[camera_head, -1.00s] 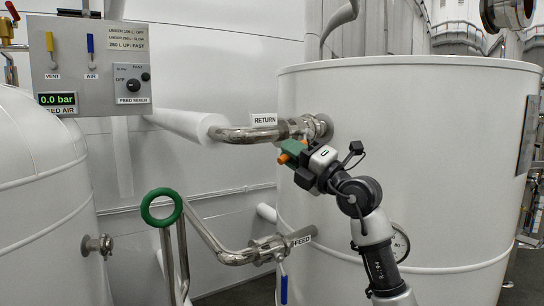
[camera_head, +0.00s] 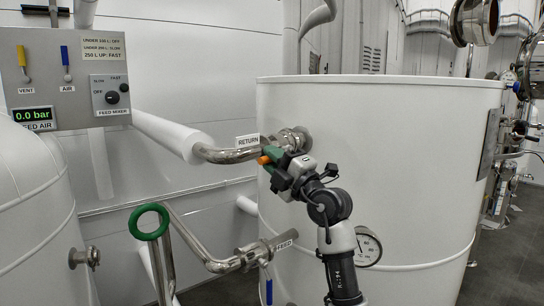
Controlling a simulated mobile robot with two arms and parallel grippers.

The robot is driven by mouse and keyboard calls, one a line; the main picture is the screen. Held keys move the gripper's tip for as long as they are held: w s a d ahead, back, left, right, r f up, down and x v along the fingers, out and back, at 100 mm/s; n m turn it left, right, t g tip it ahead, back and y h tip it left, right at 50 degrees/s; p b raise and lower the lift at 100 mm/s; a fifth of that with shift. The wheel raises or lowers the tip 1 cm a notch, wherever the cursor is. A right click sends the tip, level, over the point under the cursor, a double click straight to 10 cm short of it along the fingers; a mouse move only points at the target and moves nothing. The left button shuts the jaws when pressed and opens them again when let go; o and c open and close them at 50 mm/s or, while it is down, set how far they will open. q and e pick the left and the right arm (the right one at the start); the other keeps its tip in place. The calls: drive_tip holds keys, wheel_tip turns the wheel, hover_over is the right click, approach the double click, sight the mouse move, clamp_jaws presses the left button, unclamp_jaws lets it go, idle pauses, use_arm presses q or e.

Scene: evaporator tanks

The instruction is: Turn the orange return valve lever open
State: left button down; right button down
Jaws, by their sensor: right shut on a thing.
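The orange return valve lever (camera_head: 264,159) shows only as a small orange end at the tip of my right gripper (camera_head: 271,163). My right gripper has green fingers and is shut on the lever, just below the steel return pipe (camera_head: 228,155) where it meets the white tank (camera_head: 390,140). The rest of the lever is hidden behind the gripper, so I cannot tell its angle. The RETURN label (camera_head: 247,140) sits above the pipe. My left gripper is not in view.
A feed pipe (camera_head: 217,264) with a blue lever (camera_head: 269,291) runs below. A green handwheel (camera_head: 149,221) stands at the lower left. A control panel (camera_head: 66,78) with vent and air levers is at the upper left.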

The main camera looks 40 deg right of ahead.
drive_tip(key=shift+r, duration=0.1)
drive_tip(key=c, duration=1.1)
unclamp_jaws()
drive_tip(key=shift+s+d+f+b, duration=0.1)
drive_tip(key=shift+s+f+b, duration=0.2)
drive_tip(key=shift+s+f, duration=0.05)
drive_tip(key=b+v, duration=0.4)
drive_tip(key=v, duration=0.6)
drive_tip(key=shift+r, duration=0.2)
